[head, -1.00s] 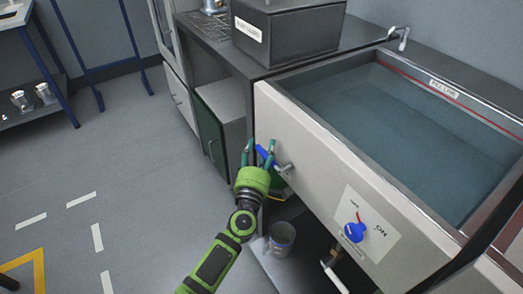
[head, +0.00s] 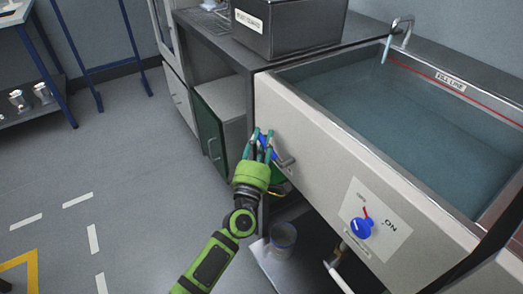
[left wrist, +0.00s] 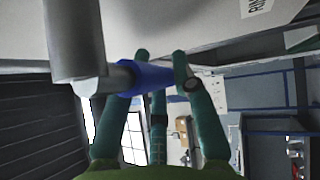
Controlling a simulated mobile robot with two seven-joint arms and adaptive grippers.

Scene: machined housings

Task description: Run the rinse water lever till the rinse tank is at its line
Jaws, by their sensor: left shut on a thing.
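The rinse tank (head: 292,112) is a wide basin with a pale front panel, holding blue-green water (head: 390,120). A red line (head: 490,112) with a "FILL LINE" label (head: 451,82) runs along its far inner wall. The water surface lies below the line. A stream of water (head: 386,48) falls from the tap (head: 402,30) at the back corner. My left gripper (head: 259,148) is shut on the blue lever (head: 267,152) on the front panel. The left wrist view shows its fingers around the blue handle (left wrist: 147,78). The right gripper is out of view.
A blue knob (head: 361,227) with an "ON" plate sits on the front panel to the right. A bucket (head: 282,238) stands below the tank. A dark box (head: 292,25) is on the counter to the left.

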